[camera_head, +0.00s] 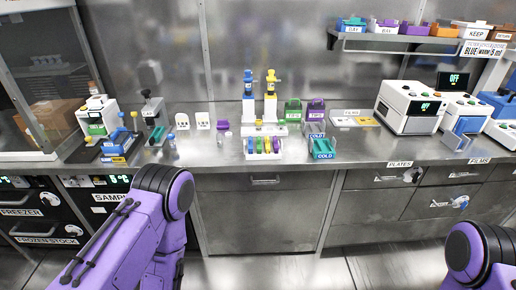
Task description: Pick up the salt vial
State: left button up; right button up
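I cannot tell which thing is the salt vial, as no label for it is readable. A small pale vial-like item (171,141) stands on the steel bench (205,152) at the left. A small rack (280,157) near the bench's front edge holds several coloured tubes. A small purple-topped item (223,126) stands left of that rack. The purple links of my left and right arms show at the lower left and lower right. Neither gripper shows in the view.
White machines (411,106) stand at the right. Drawers (437,202) line the front.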

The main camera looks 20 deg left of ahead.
aim_at(218, 137)
jog(key=z, duration=0.45)
jog(key=i, duration=1.25)
jog(key=u, duration=0.5)
